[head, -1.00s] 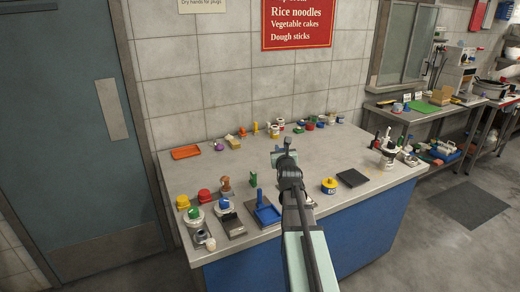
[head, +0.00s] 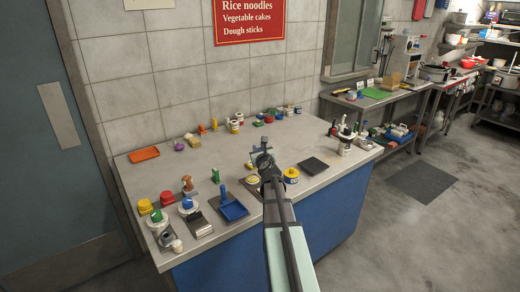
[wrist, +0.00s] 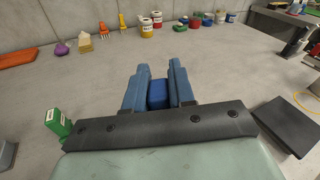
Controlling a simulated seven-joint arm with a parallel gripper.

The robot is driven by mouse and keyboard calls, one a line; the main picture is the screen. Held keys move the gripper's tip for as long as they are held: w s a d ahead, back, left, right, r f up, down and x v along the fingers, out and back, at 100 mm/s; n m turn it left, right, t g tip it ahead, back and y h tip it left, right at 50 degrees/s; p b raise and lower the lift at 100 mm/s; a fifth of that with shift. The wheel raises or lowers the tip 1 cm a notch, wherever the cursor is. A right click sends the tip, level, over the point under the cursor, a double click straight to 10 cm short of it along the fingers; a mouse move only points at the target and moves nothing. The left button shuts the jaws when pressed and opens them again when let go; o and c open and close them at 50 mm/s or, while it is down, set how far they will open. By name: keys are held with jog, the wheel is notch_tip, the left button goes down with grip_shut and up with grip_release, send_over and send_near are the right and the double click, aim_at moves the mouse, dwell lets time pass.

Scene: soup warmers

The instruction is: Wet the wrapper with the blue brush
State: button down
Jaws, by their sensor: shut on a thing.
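My gripper (head: 262,154) is over the middle of the counter, left of the yellow tin. In the wrist view my gripper (wrist: 159,72) points toward the back wall. Its two blue-grey fingers are shut on a blue block-like piece (wrist: 158,95), which I take for the handle of the blue brush. The bristles are hidden. A pale yellowish round piece (head: 252,180), perhaps the wrapper, lies on the counter just below my gripper, partly covered by the arm. I cannot tell whether the brush touches it.
A blue tray (head: 233,211) with an upright blue piece stands left of the arm. The yellow tin (head: 291,176) and a black mat (head: 313,165) are to the right. Several jars line the back. The counter's middle (head: 200,160) is clear.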

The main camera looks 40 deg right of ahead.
jog(key=w+a+n+y, duration=0.3)
jog(key=a+n+y, duration=0.3)
jog(key=y, duration=0.1)
jog(key=shift+t, duration=0.4)
jog(key=shift+d+f, duration=0.15)
jog(key=shift+f, duration=1.25)
jog(key=shift+d+f, duration=0.1)
jog(key=shift+f, duration=1.25)
jog(key=shift+f, duration=0.55)
jog(key=shift+r, duration=0.15)
notch_tip(320, 180, up, 7)
dwell(0.5)
jog(key=shift+h, duration=0.3)
dwell(0.5)
